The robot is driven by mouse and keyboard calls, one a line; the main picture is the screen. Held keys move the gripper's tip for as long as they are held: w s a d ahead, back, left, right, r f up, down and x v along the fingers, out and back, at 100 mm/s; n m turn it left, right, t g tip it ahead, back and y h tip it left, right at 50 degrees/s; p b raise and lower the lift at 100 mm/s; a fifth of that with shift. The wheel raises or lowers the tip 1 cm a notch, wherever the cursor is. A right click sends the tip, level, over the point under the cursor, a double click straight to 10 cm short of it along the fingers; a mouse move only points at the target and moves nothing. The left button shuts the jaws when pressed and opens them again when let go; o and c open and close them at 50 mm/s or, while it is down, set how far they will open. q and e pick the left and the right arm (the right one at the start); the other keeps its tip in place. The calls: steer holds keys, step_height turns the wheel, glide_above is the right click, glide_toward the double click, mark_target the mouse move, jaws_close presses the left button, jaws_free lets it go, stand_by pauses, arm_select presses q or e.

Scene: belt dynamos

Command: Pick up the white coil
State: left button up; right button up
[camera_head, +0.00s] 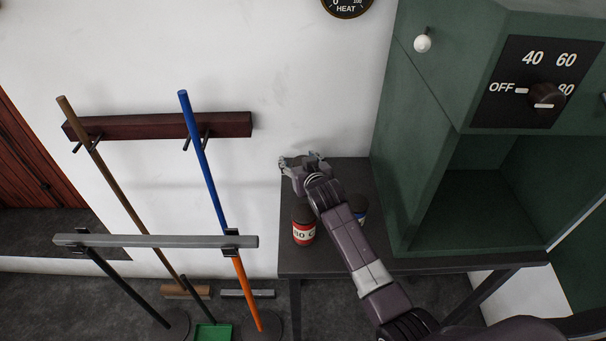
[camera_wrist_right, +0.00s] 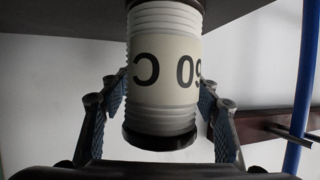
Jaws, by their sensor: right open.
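The white coil (camera_wrist_right: 166,75) shows in the right wrist view as a ribbed white cylinder with dark end caps and a pale label, upside down in the picture. Its label reads a number ending in 0 and a C. My right gripper (camera_wrist_right: 164,108) is open, with one finger on each side of the coil. Small gaps seem to show beside it; contact is unclear. In the head view my right gripper (camera_head: 302,162) is over the dark table's back left corner, and I cannot make out the coil there. My left gripper is not in view.
A red-labelled coil (camera_head: 304,226) and a blue-labelled coil (camera_head: 360,206), partly behind my arm, stand on the dark table (camera_head: 420,262). A green cabinet (camera_head: 412,130) stands on the right. Broom handles hang on a wall rack (camera_head: 150,125) at left.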

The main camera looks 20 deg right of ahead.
jaws_close()
stand_by(0.3)
steer(key=shift+r, duration=0.2)
stand_by(0.5)
